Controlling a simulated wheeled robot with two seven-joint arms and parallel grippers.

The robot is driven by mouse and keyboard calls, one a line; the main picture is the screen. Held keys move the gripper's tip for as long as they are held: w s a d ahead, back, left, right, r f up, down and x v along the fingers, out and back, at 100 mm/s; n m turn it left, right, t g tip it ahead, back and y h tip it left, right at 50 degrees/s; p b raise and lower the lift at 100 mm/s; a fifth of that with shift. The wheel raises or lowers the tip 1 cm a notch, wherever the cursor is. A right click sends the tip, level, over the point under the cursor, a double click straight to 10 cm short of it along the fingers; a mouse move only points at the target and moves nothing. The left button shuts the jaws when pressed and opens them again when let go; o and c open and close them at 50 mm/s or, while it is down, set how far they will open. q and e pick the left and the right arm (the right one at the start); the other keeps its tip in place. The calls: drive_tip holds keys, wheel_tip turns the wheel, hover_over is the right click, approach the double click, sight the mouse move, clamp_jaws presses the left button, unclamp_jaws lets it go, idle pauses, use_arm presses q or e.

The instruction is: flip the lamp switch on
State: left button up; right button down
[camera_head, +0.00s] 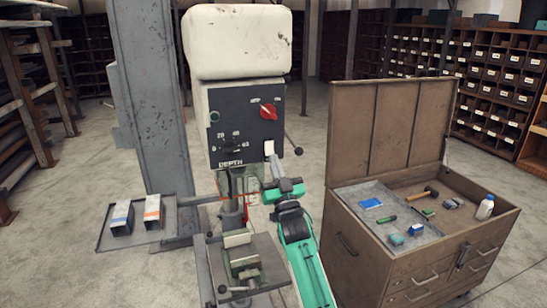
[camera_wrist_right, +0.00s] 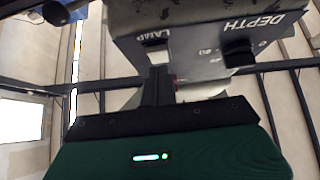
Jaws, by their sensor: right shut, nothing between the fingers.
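The lamp switch (camera_head: 268,148) is a small pale rocker at the lower right of the dark control panel on the drill press. In the right wrist view the LAMP lettering shows beside the pale switch (camera_wrist_right: 155,42). Which way the switch is set is not clear. My left gripper is not in view.
The panel also carries a red rotary knob (camera_head: 268,112) and a DEPTH dial (camera_head: 235,145). Below stands a vise (camera_head: 243,262). A side tray (camera_head: 155,235) with two boxes is at left. An open tool cabinet (camera_head: 375,245) stands close on the right.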

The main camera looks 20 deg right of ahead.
drive_tip(key=shift+w+f, duration=0.15)
drive_tip(key=shift+w, duration=0.45)
